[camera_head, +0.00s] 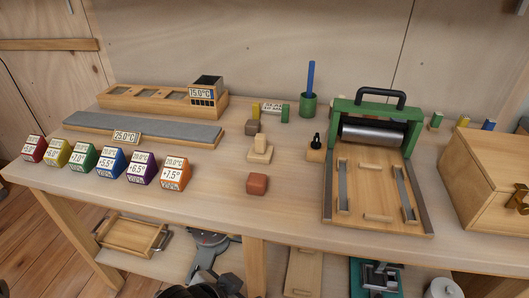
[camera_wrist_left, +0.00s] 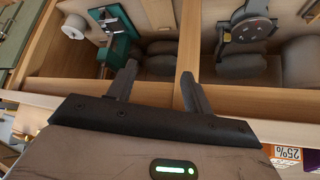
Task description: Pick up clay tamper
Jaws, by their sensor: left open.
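Nothing here is labelled as a clay tamper, and I cannot tell for sure which piece it is. A small wooden block with a black knob (camera_head: 316,152) stands left of the green-framed roller press. A pale stepped wooden block (camera_head: 260,151) and a reddish-brown block (camera_head: 257,184) stand on the middle of the bench. My left gripper (camera_wrist_left: 159,69) is open and empty in the left wrist view, facing the storage under the bench, away from these blocks. My right gripper is not in view.
The roller press (camera_head: 376,129) and wooden box (camera_head: 490,178) stand at right. Several coloured labelled cubes (camera_head: 110,163) line the left front. Behind them lie a grey slab (camera_head: 145,127) and wooden rack (camera_head: 150,102). A green cup (camera_head: 308,105) is at back.

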